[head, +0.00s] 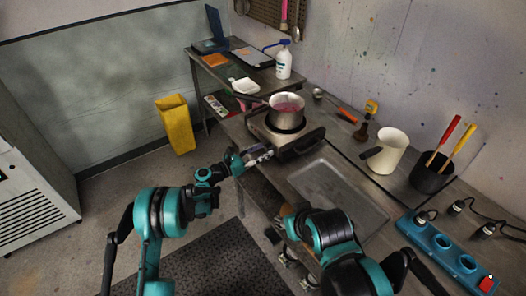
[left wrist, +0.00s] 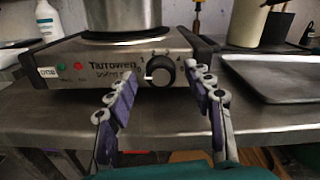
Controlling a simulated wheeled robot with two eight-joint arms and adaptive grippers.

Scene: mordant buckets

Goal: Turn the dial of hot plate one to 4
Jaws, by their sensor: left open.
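Hot plate one (head: 262,132) is a steel box on the bench with a steel pot on it. In the left wrist view, its front (left wrist: 100,68) shows a black round dial (left wrist: 160,70) with numbers around its upper side. The dial's white mark points left, below the 1. My left gripper (head: 262,156) is before this front. In the left wrist view, my left gripper (left wrist: 162,76) is open, with one finger at each side of the dial and nothing held. My right arm is over the bench's near edge; its gripper's fingers cannot be made out.
The pot (head: 286,112) holds pinkish liquid. A metal tray (head: 325,182) lies right of the hot plate. A white jug (head: 388,152), a black pot with tools (head: 432,176) and a blue power strip (head: 440,250) stand further right. A white bottle (head: 283,62) stands behind.

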